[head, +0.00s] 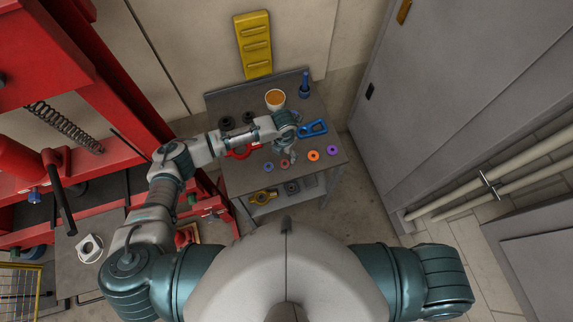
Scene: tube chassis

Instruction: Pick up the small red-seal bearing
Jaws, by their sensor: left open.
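A row of small ring-shaped bearings lies near the front of the grey workbench top (240,184). The small reddish bearing (285,163) sits between a blue one (268,167) and an orange one (313,155); a purple one (333,150) is at the right end. My left gripper (291,156) reaches in from the left and points down over the bench, just beside the reddish bearing in the picture. It is open and nothing shows between its fingers. Its height above the bench is hard to tell. My right gripper is out of view.
Behind my left gripper stand a white cup with orange contents (275,99), a blue bottle (305,86) and dark round parts (226,123). A blue clamp-like part (313,128) lies to its right. Red machinery (90,85) rises at left; a grey cabinet (450,100) stands right.

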